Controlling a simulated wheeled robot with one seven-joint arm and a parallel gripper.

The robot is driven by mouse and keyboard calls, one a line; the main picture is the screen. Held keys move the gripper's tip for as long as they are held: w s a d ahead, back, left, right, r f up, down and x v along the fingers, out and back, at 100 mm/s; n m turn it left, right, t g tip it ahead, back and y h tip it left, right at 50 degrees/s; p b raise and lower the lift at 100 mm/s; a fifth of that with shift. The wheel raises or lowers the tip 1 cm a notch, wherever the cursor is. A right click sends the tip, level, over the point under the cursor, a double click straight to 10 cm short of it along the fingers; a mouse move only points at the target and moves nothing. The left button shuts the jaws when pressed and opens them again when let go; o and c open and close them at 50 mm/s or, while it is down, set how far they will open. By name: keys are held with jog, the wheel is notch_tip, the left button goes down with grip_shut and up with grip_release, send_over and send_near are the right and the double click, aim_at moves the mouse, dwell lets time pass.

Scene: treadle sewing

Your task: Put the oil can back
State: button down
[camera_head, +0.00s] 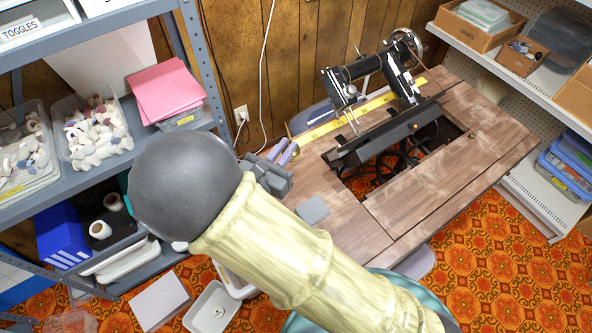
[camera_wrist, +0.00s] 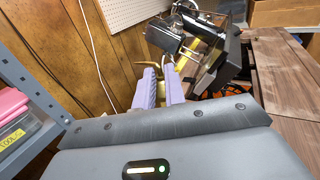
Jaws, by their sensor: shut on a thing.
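My gripper (camera_head: 285,151) is over the left end of the wooden sewing table (camera_head: 350,222). Its two lilac fingers also show in the wrist view (camera_wrist: 160,84). They are shut on a small brass-coloured thing, apparently the oil can, of which a thin curved piece like a spout (camera_wrist: 127,62) shows beyond the left finger. The black sewing machine (camera_head: 372,72) is tilted back behind the table opening.
A yellow measuring strip (camera_head: 345,118) lies along the table's back edge, near the wood-panelled wall. A small grey block (camera_head: 313,210) lies on the table's left part. Grey shelving with bins (camera_head: 95,135) stands left, white shelving (camera_head: 520,70) right. The table's front right is clear.

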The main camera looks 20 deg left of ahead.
jog(key=f, duration=0.6)
jog(key=shift+s+d+f+b, duration=0.1)
jog(key=shift+s+d+b, duration=0.15)
jog(key=shift+b, duration=0.15)
notch_tip(320, 180, down, 4)
jog(key=shift+r, duration=0.25)
jog(key=shift+w+f, duration=0.15)
jog(key=shift+a+b, duration=0.1)
jog(key=shift+b, duration=0.2)
